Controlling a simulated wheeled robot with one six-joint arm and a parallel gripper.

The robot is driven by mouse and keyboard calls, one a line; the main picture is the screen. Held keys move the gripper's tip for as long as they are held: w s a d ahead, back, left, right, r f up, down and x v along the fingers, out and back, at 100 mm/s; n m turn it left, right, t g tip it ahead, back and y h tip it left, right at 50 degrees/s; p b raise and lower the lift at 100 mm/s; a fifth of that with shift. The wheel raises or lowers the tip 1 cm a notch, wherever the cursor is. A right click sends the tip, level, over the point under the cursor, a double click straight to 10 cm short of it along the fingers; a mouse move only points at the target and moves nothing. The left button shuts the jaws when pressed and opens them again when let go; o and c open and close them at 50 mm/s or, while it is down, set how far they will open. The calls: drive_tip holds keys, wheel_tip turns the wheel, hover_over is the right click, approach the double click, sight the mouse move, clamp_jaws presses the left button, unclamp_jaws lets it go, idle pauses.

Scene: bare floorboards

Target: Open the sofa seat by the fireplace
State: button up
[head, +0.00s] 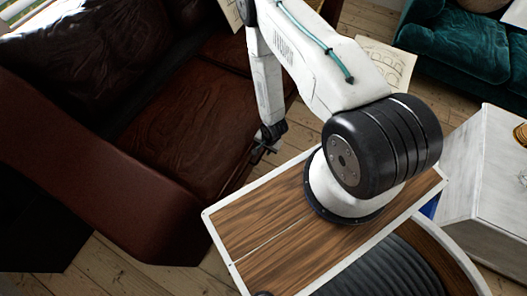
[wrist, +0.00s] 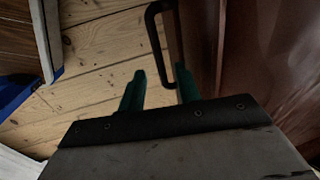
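A dark red-brown leather sofa (head: 170,130) fills the left of the head view. Its front face (wrist: 255,70) is on the right in the wrist view. A black bar handle (wrist: 156,35) stands out from that front. My gripper (wrist: 161,75) has two green fingers, spread apart with nothing clamped between them. In the picture the lower end of the handle lies between the fingertips, close to the right finger; I cannot tell the depth gap. In the head view my gripper (head: 267,150) is small and dark beside the sofa's front edge. The sofa seat looks closed. No fireplace shows.
A teal sofa (head: 465,45) stands at the upper right. A pale grey box-like piece (head: 490,165) is at the right. Paper sheets with drawings (head: 388,62) lie behind my arm. Bare floorboards (wrist: 95,60) lie in front of the brown sofa.

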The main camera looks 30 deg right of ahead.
sight(263, 154)
drive_tip(key=shift+w+a+f, duration=0.1)
drive_tip(key=shift+w+f, duration=0.05)
drive_tip(key=shift+f, duration=0.75)
drive_tip(key=shift+w+a+f, duration=0.1)
drive_tip(key=shift+f, duration=0.75)
drive_tip(key=shift+c, duration=0.2)
